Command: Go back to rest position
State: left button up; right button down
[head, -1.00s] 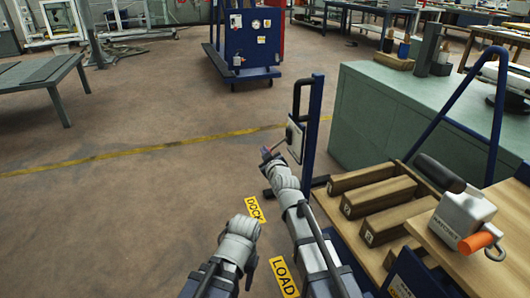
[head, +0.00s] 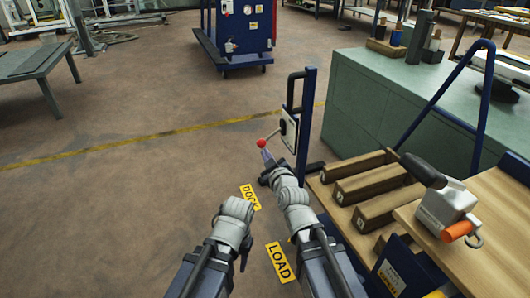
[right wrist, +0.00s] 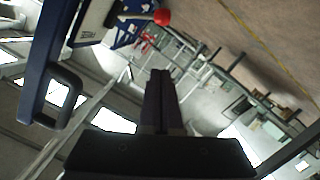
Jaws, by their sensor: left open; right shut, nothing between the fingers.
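My right gripper (head: 266,156) is just below and right of a red-knobbed lever (head: 262,143) on a white panel (head: 289,132) fixed to a blue post. In the right wrist view its dark fingers (right wrist: 160,74) are together with nothing between them, and the red knob (right wrist: 162,17) shows apart from the tips. My left gripper (head: 244,263) hangs low at the left forearm's end, open; its fingers are small and partly hidden by the wrist.
A cart with wooden blocks (head: 375,187) and a wooden top (head: 505,225) carrying a grey tool with an orange grip (head: 447,212) stands right. A green cabinet (head: 395,95) is behind. Yellow DOCK (head: 250,197) and LOAD (head: 279,262) labels mark the floor. Open floor lies left.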

jog(key=s+a+f+g, duration=0.4)
jog(key=s+f+g, duration=0.4)
jog(key=f, duration=0.4)
jog(key=s+d+f+m+g+h, duration=0.2)
jog(key=s+d+f+g, duration=0.15)
jog(key=s, duration=0.45)
jog(key=s+d+f+m+g+h, duration=0.2)
jog(key=s+f+g+h, duration=0.15)
jog(key=s, duration=0.45)
notch_tip(320, 180, up, 39)
jog(key=g+p, duration=0.1)
jog(key=p, duration=3.7)
jog(key=shift+s+m+y+p, duration=0.3)
jog(key=shift+m+y+p, duration=0.05)
jog(key=shift+m, duration=0.05)
jog(key=shift+f, duration=0.15)
jog(key=shift+d, duration=0.15)
